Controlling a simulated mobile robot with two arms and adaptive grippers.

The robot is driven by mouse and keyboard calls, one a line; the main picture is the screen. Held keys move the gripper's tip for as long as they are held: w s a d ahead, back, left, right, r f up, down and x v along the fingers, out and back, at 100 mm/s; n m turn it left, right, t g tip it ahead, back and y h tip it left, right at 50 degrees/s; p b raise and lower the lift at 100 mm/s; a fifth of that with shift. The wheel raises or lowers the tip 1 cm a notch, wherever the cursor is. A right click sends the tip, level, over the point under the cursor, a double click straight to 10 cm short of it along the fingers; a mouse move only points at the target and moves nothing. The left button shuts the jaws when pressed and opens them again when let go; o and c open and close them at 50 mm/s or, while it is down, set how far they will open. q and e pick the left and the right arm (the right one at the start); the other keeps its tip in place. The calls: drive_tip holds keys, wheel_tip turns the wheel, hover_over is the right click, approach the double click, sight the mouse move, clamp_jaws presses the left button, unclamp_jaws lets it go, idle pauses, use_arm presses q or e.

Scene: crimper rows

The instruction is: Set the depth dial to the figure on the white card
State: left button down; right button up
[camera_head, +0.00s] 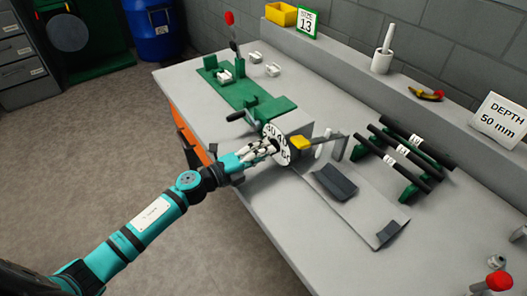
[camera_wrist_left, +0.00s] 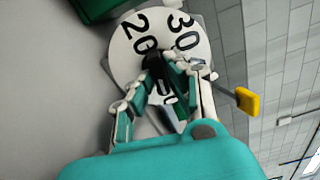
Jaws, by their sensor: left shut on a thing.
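The depth dial (camera_head: 284,150) is a round white disc with black figures on the near side of the bench machine. It also shows in the left wrist view (camera_wrist_left: 128,62), where 20 and 30 can be read; other figures are partly hidden by the fingers. My left gripper (camera_head: 262,148) is shut on the dark dial knob (camera_wrist_left: 156,68) at the disc's centre. The white card (camera_head: 499,121) stands on the back ledge at the right and reads DEPTH 50 mm. A yellow block (camera_head: 299,143) sits beside the dial. My right gripper is not in view.
A green fixture (camera_head: 237,90) with a red-tipped lever stands behind the dial. Black bars (camera_head: 408,142) on green stands lie to the right. A green-framed card (camera_head: 307,22) reads 13. A red knob (camera_head: 499,281) is at the lower right. Floor is clear at left.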

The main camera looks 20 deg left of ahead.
use_arm(q)
drive_tip(key=shift+f, duration=0.1)
drive_tip(key=c, duration=1.3)
unclamp_jaws()
drive_tip(key=v, duration=1.2)
